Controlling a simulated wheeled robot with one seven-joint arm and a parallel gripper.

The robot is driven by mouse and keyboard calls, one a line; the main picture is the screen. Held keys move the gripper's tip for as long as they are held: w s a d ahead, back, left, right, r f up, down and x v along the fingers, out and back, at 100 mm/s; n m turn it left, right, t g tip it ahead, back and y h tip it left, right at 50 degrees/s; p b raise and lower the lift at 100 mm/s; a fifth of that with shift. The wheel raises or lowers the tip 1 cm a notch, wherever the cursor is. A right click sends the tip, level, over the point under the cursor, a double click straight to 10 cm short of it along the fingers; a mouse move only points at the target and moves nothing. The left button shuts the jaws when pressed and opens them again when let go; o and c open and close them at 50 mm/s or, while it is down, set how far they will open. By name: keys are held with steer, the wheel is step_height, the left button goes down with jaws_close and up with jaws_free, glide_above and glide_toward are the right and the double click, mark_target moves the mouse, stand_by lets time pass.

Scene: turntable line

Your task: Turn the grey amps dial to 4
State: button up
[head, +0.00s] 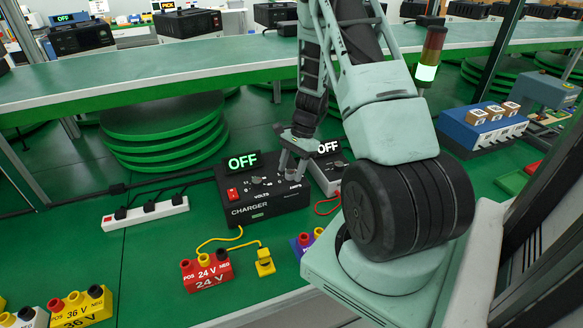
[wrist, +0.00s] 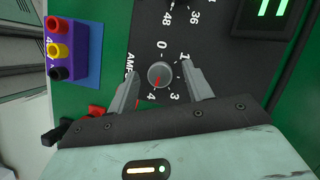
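The grey amps dial (wrist: 160,74) is a round knob on the black charger panel (wrist: 214,50), with 0, 1, 3 and 4 visible around it. A small red mark shows on its face on the lower side; I cannot tell exactly which number it points at. My gripper (wrist: 161,68) is open, one finger on each side of the dial, with a visible gap on both sides. In the head view my gripper (head: 293,163) is over the right part of the charger (head: 262,208); the amps dial is not clear there. The charger's display (head: 243,161) reads OFF.
A grey box with another OFF display (head: 328,148) stands close right of the charger. A purple terminal block (wrist: 74,50) is near the charger. A red 24 V block (head: 207,270) and a white power strip (head: 146,212) lie on the green table. A raised shelf (head: 130,85) runs behind.

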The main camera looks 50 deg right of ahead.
steer(key=w+b+v, duration=0.1)
steer(key=b+v, duration=0.1)
steer(key=v, duration=1.5)
steer(key=shift+s+r, duration=0.2)
steer(key=shift+s, duration=0.3)
steer(key=shift+d, duration=0.1)
steer(key=w+a+r+n+g+h, duration=0.1)
steer(key=a+n, duration=0.5)
steer(key=a, duration=0.9)
steer(key=w+a+r+n+g, duration=0.15)
steer(key=a+n, duration=0.55)
steer(key=a, duration=0.9)
steer(key=s+a+n+t+h, duration=0.2)
steer(key=s+a+n, duration=1.2)
steer(key=s+a, duration=0.3)
steer(key=shift+s+h, duration=0.4)
steer(key=shift+s, duration=0.6)
